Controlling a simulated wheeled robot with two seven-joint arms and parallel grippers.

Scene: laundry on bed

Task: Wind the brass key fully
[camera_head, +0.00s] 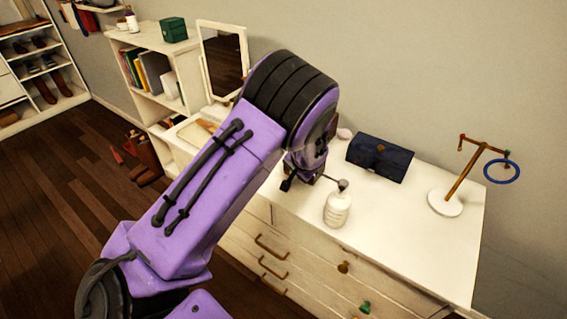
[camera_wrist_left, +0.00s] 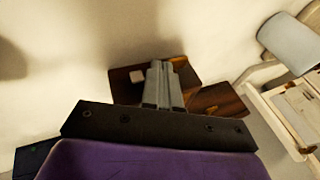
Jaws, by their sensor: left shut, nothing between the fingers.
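My left gripper (camera_wrist_left: 163,68) is shut with nothing between its fingers. In the left wrist view its tips overlap a dark brown wooden box (camera_wrist_left: 128,93), with another brown wooden part (camera_wrist_left: 218,100) to the right. I cannot tell whether the fingers touch it. In the head view my purple left arm covers most of that spot, and the gripper (camera_head: 287,184) shows only partly, above the white dresser (camera_head: 405,239). I cannot make out the brass key in either view; it may be hidden by the fingers or arm. My right gripper is not in view.
A white pump bottle (camera_head: 338,209) stands close to the right of the gripper. A dark blue case (camera_head: 380,158) lies behind it. A stand (camera_head: 445,203) with a blue ring (camera_head: 502,172) is at the right. A mirror (camera_head: 224,58) stands left of the arm. The dresser's front right is clear.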

